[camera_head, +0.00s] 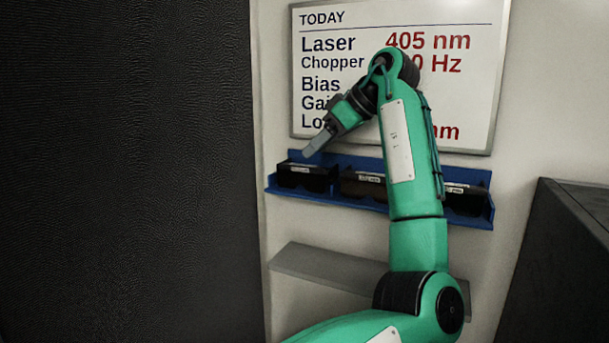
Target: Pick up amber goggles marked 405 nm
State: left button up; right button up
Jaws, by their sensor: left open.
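Dark goggles sit in a row on a blue wall rack. The left pair (302,180) looks black, the middle pair (359,187) looks dark brown and is partly covered by my arm, and the right pair (466,204) is also partly covered. Each has a small pale label, too small to read, so I cannot tell which is marked 405 nm. My left gripper (309,150) is open and empty, pointing down and left, just above the left pair in the picture. Its distance from the rack is hard to judge. My right gripper is not in view.
The blue rack (330,199) is fixed to the wall below a whiteboard (470,85), which reads Laser 405 nm. A grey shelf (325,266) is below the rack. A large dark panel (120,170) fills the left, and a dark box (565,260) stands at right.

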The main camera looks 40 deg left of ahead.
aim_at(299, 165)
pick_arm(q)
jog(key=shift+x, duration=1.1)
jog(key=shift+a+f+p, duration=0.15)
jog(key=shift+p, duration=0.35)
jog(key=p+x, duration=0.2)
jog(key=x, duration=0.2)
jog(key=shift+w+a, duration=0.15)
jog(key=shift+a+f, duration=0.2)
jog(key=shift+f, duration=0.1)
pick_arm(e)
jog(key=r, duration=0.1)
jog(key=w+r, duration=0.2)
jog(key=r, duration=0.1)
pick_arm(q)
jog(key=shift+d, duration=0.1)
jog(key=shift+c, duration=0.5)
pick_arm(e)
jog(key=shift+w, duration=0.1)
pick_arm(q)
grip_shut()
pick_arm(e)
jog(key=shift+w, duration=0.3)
